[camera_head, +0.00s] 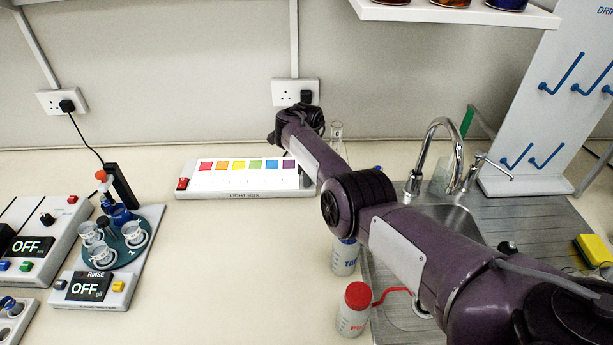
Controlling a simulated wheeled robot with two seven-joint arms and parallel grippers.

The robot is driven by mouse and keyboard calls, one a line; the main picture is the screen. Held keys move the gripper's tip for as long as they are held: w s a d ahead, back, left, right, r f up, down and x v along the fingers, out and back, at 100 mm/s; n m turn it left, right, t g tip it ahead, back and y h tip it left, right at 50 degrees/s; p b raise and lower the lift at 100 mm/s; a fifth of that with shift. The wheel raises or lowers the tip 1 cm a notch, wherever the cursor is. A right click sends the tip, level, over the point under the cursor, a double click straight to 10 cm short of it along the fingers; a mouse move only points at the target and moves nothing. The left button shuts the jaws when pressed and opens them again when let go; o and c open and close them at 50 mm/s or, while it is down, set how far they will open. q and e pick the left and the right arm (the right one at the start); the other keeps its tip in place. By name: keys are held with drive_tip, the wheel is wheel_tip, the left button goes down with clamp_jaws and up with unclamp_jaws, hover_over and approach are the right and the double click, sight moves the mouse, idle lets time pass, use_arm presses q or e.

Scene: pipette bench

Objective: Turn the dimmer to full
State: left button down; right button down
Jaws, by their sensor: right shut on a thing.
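The light box (240,186) is a low white box at the back of the bench, with a row of coloured squares on its lit top. Its red switch (183,184) is at the left end. My right arm crosses in front of the box's right end and hides that end, where the dimmer would be. Dark parts of my right gripper's wrist (298,118) show above and behind the box. The fingers are hidden behind my forearm; the gripper is shut, apparently on the dimmer, though the contact itself cannot be seen. My left gripper is out of view.
Two bottles, one blue-lettered (345,258) and one red-capped (354,310), stand below my right arm. A sink with a steel tap (440,150) is on the right. A carousel (118,245) and OFF-display devices (90,288) stand left. The bench's middle is clear.

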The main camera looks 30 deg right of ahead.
idle(0.5)
drive_tip(key=c, duration=1.2)
unclamp_jaws()
drive_tip(key=shift+c, duration=0.2)
wheel_tip(320, 180, up, 8)
drive_tip(key=shift+s+a+f+p, duration=0.1)
drive_tip(key=shift+p, duration=0.25)
